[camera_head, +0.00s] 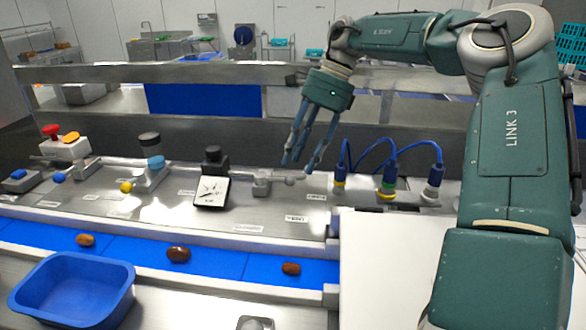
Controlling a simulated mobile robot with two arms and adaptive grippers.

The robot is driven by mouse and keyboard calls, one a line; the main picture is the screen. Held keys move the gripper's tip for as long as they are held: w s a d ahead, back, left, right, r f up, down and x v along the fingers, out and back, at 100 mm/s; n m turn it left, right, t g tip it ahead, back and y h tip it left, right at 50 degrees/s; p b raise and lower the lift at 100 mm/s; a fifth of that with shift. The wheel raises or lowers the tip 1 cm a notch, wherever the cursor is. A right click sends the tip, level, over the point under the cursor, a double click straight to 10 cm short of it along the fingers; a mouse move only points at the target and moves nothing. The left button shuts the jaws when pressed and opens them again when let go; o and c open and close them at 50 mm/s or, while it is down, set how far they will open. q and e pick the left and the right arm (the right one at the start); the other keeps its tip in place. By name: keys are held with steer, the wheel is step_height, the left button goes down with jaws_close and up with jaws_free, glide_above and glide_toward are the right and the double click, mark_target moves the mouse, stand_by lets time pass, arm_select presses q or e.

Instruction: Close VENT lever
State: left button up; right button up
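Several small levers stand on the steel panel behind the blue belt. One has a blue ball end (59,177), one a yellow ball end (126,187). A metal lever (275,181) with a pale round end lies sideways, right of the black-and-white gauge (211,191). The small labels are too blurred to read, so I cannot tell which lever is VENT. My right gripper (298,168) points down above the metal lever's right end. Its blue fingers are apart with nothing seen between them; whether they touch the lever is unclear. My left gripper is out of view.
Blue cables with plugs (388,186) rise just right of my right gripper. A red-and-yellow button box (66,148) is at the far left. Dates (178,254) lie on the blue belt (222,262). A blue bin (73,289) is at front left. A white surface (385,265) is at right.

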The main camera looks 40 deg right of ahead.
steer(key=x, duration=0.2)
steer(key=p+x, duration=0.1)
steer(key=shift+w+f, duration=0.25)
steer(key=shift+f, duration=0.2)
steer(key=shift+a+f, duration=0.15)
steer(key=shift+f, duration=0.15)
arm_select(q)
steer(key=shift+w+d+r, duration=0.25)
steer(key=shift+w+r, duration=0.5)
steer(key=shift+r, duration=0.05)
arm_select(e)
steer(key=shift+s, duration=0.1)
steer(key=shift+c, duration=0.5)
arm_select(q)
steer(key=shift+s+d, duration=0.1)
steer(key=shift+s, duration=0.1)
arm_select(e)
jaws_close()
